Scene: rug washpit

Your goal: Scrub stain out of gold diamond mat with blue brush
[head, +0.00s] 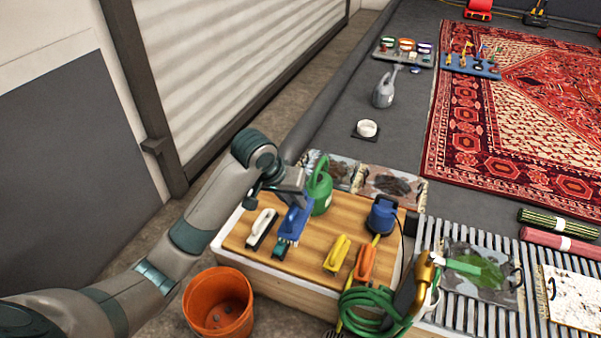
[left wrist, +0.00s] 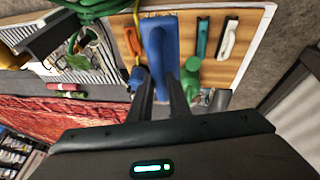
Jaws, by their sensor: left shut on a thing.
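My left gripper (head: 296,196) is shut on the blue brush (head: 293,222), over the wooden worktop. In the left wrist view the blue brush (left wrist: 160,48) stands out beyond the two fingertips. I cannot make out a gold diamond pattern on any mat for certain. A beige-brown mat (head: 414,185) with a dark stain lies beyond the worktop, beside a grey mat (head: 345,165). On the slatted rack lie a mat with a green stain (head: 480,270) and a pale mat with dark specks (head: 575,298). My right gripper is not in view.
The worktop (head: 240,240) also holds a white-handled brush (head: 262,228), a teal brush (head: 281,249), yellow (head: 337,253) and orange (head: 365,263) brushes, a green watering can (head: 320,187) and a blue device (head: 382,213). A green hose (head: 372,310) and orange bucket (head: 218,302) are in front.

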